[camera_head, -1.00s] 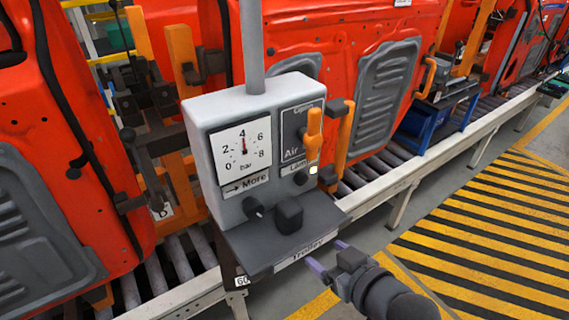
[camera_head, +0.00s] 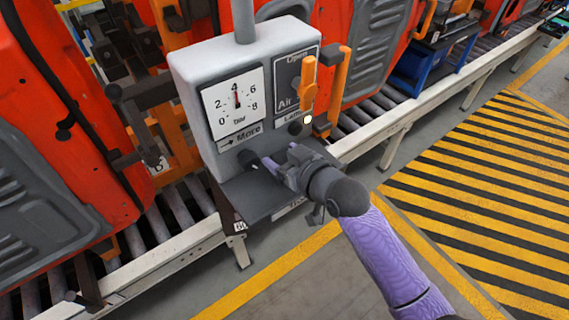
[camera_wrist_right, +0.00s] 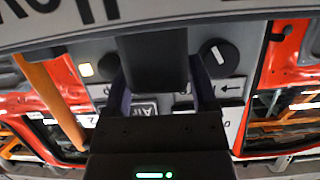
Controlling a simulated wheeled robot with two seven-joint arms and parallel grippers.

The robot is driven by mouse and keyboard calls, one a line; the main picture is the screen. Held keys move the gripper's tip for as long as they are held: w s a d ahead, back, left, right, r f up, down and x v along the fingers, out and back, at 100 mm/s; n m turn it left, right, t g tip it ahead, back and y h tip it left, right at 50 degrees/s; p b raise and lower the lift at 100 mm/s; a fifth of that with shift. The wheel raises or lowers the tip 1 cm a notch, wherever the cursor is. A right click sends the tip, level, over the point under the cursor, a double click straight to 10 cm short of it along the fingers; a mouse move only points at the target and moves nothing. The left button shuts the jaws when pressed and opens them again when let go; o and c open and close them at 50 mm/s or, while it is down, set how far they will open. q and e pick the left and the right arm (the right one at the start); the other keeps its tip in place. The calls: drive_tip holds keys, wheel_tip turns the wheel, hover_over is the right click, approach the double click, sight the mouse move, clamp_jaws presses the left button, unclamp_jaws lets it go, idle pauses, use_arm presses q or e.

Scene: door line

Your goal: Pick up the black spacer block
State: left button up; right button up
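The black spacer block (camera_wrist_right: 155,60) shows in the right wrist view between the two purple fingers of my right gripper (camera_wrist_right: 158,85). The fingers lie close along both its sides; I cannot tell whether they press on it. In the head view my right gripper (camera_head: 272,167) reaches over the small grey shelf (camera_head: 255,202) at the foot of the grey control box and hides the block. My left gripper is in neither view.
The control box (camera_head: 190,85) carries a pressure gauge (camera_head: 236,103), an orange lever (camera_head: 308,85), a lit button (camera_head: 307,120) and a dark knob (camera_head: 248,158). Orange doors and a roller conveyor (camera_head: 175,205) stand behind. The striped floor (camera_head: 480,170) at right is clear.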

drive_tip(key=c, duration=0.9)
